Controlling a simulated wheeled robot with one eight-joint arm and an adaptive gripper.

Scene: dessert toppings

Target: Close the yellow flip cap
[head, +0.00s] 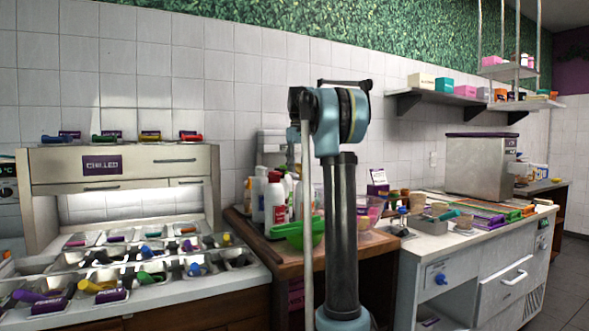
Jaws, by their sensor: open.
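I cannot pick out the yellow flip cap for certain. A group of bottles stands on the brown wooden counter (245,222), left of my arm. In it is a white bottle with a red top (275,201). A small yellowish bottle (248,192) stands at the group's left edge, too small to tell whether it has a flip cap or whether that is open. My upright arm crosses the middle of the view and hides part of this counter. My gripper is not in view.
A green bowl (299,232) sits at the wooden counter's front. The topping station (130,160) with several trays and coloured handles is on the left. A white counter (430,246) with a metal box (481,166) is on the right. Shelves (440,97) hang above it.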

